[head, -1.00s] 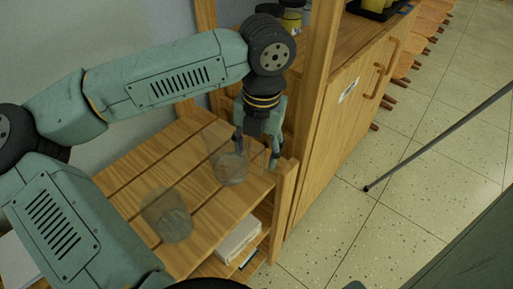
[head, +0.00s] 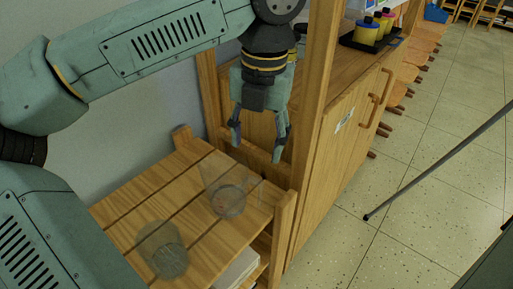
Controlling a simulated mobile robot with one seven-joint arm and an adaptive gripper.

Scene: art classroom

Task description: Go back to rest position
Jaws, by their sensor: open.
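My gripper (head: 257,149) hangs fingers down above the back right of a slatted wooden shelf (head: 130,206). Its two fingers are apart, and nothing shows between them. A clear glass vessel (head: 228,201) stands on the shelf top, below and slightly left of my gripper, apart from it. A second clear glass vessel (head: 163,249) stands nearer the front left of the shelf, partly beside my arm.
A wooden cabinet (head: 338,162) with a tall post stands right of the shelf, close to my gripper. Paint bottles (head: 366,32) sit in a black tray on it. A thin dark pole (head: 437,160) crosses the right side. Tiled floor (head: 400,235) is open there.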

